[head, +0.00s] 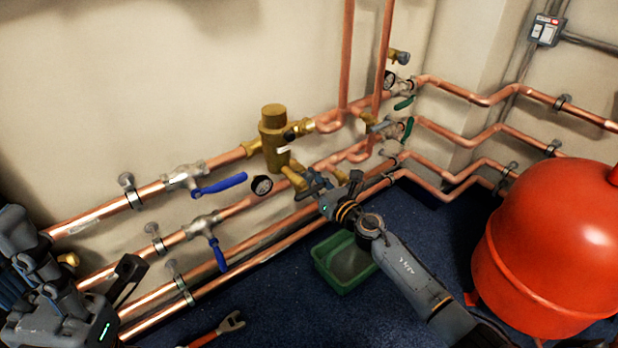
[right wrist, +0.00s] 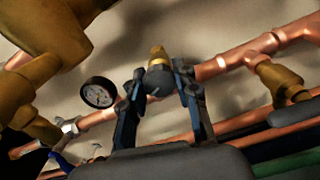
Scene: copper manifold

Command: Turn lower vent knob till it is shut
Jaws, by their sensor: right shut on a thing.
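The lower vent knob (right wrist: 158,82) is a dark round knob with a pale line on its face and a brass fitting behind it. My right gripper (right wrist: 160,85) is shut on it, one finger on each side, in the right wrist view. In the head view, my right gripper (head: 318,184) reaches the pipes just right of the brass valve body (head: 275,140), and its fingers hide the knob. My left gripper (head: 75,280) is at the lower left, away from the knob; its fingers are not clear.
A gauge (right wrist: 98,92) sits left of the knob, and also shows in the head view (head: 262,185). Copper pipes run along the wall with blue levers (head: 220,184) and green levers (head: 404,103). A green bin (head: 345,262) and red tank (head: 555,250) stand below and right.

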